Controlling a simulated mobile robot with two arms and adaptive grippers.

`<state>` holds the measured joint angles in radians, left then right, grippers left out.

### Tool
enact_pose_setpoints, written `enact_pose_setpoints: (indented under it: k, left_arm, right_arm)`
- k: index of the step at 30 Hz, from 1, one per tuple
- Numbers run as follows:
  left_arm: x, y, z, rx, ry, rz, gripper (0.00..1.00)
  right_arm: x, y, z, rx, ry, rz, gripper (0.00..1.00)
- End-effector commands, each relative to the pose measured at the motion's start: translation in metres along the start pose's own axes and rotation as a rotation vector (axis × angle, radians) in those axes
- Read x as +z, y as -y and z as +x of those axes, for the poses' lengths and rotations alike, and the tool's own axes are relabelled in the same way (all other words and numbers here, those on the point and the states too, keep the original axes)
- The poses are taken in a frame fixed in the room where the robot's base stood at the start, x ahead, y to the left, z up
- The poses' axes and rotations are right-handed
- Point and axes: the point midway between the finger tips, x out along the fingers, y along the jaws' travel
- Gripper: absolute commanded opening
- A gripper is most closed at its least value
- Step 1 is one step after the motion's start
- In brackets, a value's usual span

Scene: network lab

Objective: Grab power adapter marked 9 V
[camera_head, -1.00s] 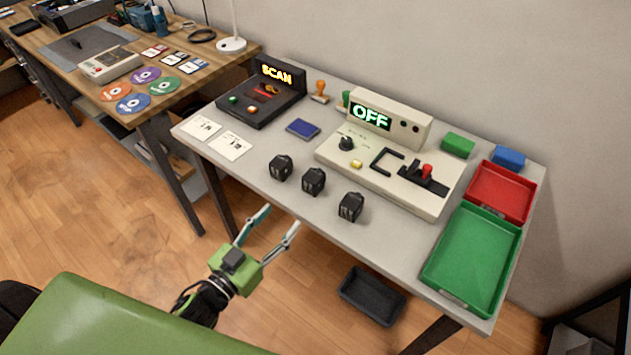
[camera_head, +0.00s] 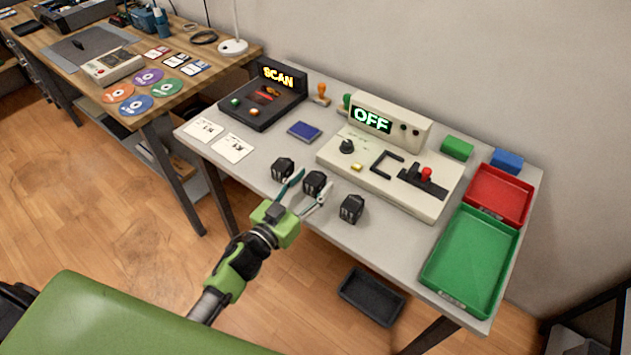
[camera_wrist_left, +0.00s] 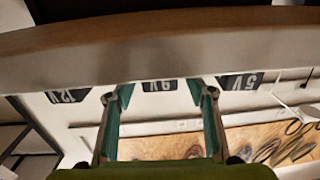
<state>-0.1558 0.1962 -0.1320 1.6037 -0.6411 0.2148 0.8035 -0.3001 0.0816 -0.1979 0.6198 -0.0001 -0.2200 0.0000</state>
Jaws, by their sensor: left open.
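Three black power adapters stand in a row near the front edge of the grey table. The middle adapter (camera_head: 314,181) has a label reading 9 V (camera_wrist_left: 160,86), upside down in the left wrist view. Labels reading 12 V (camera_wrist_left: 68,95) and 5 V (camera_wrist_left: 240,82) show on either side of it there. My left gripper (camera_head: 312,186) is open, its teal and pale fingertips on either side of the middle adapter. In the left wrist view the 9 V label shows between the fingers (camera_wrist_left: 166,94). I cannot tell whether they touch it. My right gripper is not in view.
The left adapter (camera_head: 282,168) and right adapter (camera_head: 351,208) stand close beside the fingers. Behind are a device reading OFF (camera_head: 440,199), a SCAN device (camera_head: 262,117) and a blue pad (camera_head: 304,130). A green tray (camera_head: 441,283) and red tray (camera_head: 509,218) are at the right.

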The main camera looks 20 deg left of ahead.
Motion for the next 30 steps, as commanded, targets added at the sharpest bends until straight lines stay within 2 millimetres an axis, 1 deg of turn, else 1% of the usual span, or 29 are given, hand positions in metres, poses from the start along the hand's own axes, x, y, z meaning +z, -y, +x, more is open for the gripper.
enact_pose_setpoints:
  k: [1,3,10,11,12,14,15,16,25,28,30]
  left_arm:
    - [-0.001,0.000,0.006,0.000,-0.001,0.001,0.50]
    - [0.001,0.000,0.009,0.000,0.001,0.001,0.50]
    - [0.001,0.000,0.010,0.001,0.001,0.001,0.50]
    - [0.001,0.000,0.010,0.001,0.001,0.001,0.42]
    - [0.001,0.000,0.010,0.001,0.001,0.001,0.32]
    - [0.001,0.000,0.010,0.001,0.001,0.001,0.16]
    - [0.001,0.000,0.010,0.001,0.001,0.001,0.06]
    - [0.001,0.000,0.010,0.001,0.001,0.001,0.05]
    - [-0.001,0.000,0.010,0.001,-0.001,0.001,0.05]
    - [-0.006,0.000,0.010,0.002,-0.002,0.002,0.05]
    - [-0.012,0.000,0.010,0.002,-0.002,0.002,0.05]
  right_arm:
    - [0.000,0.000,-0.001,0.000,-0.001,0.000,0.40]
    - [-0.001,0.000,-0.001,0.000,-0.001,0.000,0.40]
    - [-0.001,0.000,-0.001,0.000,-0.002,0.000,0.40]
    - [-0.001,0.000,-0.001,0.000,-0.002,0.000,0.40]
    - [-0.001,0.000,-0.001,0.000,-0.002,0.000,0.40]
    - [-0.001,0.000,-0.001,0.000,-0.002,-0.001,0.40]
    - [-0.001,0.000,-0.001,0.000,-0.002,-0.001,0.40]
    - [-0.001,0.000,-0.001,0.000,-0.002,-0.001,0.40]
    - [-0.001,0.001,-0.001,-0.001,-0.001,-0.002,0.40]
    - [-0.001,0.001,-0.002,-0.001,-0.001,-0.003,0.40]
    - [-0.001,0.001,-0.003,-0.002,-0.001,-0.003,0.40]
